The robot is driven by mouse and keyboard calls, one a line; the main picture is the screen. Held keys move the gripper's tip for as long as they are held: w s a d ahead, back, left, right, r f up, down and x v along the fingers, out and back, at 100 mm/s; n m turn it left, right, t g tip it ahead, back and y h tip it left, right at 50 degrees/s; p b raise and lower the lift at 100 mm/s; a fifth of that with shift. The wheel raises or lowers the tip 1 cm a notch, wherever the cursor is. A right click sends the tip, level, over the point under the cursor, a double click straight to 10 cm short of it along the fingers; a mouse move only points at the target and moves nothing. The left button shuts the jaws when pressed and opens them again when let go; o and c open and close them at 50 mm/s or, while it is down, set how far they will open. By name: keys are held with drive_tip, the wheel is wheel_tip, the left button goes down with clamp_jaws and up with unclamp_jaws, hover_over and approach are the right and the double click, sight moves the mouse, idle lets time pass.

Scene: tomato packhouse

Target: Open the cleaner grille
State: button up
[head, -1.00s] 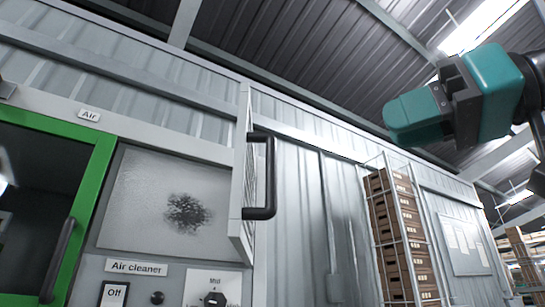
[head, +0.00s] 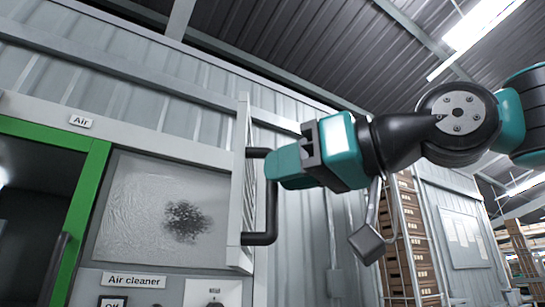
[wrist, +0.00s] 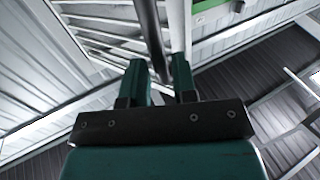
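The cleaner grille (head: 243,190) stands swung out from the air cleaner, seen nearly edge-on in the head view. Its black bar handle (head: 262,238) is on the right side. Behind it, the filter panel (head: 150,200) with a dark dirt smudge is exposed. My gripper (head: 275,167) is at the handle, its fingers covering the bar's upper middle. In the wrist view my gripper (wrist: 160,78) has its fingers apart, with the dark handle bar (wrist: 152,35) running down into the gap between them. I cannot tell whether either finger touches the bar.
The "Air cleaner" label (head: 133,281), an "Off" switch (head: 112,302) and a dial plate (head: 212,292) sit below the panel. A green-framed door (head: 90,195) is at left. A rack of brown crates (head: 405,240) stands at right.

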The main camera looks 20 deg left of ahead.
drive_tip(key=shift+p+x, duration=0.4)
drive_tip(key=shift+x, duration=0.9)
clamp_jaws()
drive_tip(key=shift+d, duration=0.1)
